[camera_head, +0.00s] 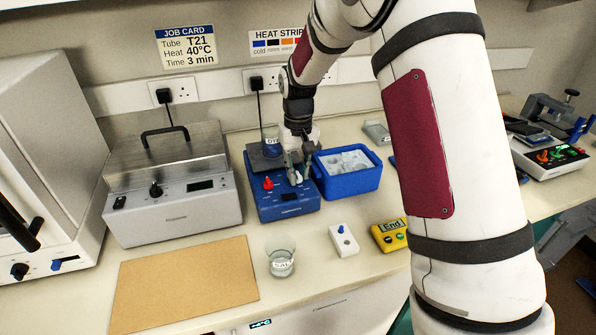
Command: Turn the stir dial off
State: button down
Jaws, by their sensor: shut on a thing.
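The blue hotplate stirrer (283,210) stands on the bench in the middle of the view. A red dial (268,184) shows uncovered at the left of its sloped front panel. My gripper (298,176) points down at the right part of that panel, beside the red dial and apart from it. Its fingers are closed around the stir dial there, which they almost wholly hide. I cannot read the dial's setting. A beaker with blue contents (271,141) stands on the stirrer's dark top plate, partly behind my gripper.
A blue ice box (350,183) stands close on the stirrer's right. A grey water bath (170,195) is on its left. In front are a labelled beaker (281,262), a small white switch box (343,241), a yellow timer (388,236) and a tan mat (185,285).

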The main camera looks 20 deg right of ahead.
aim_at(298, 173)
jog(key=shift+a, duration=0.1)
jog(key=c, duration=1.4)
grip_release()
notch_tip(298, 173, up, 12)
jog(key=shift+r, duration=0.1)
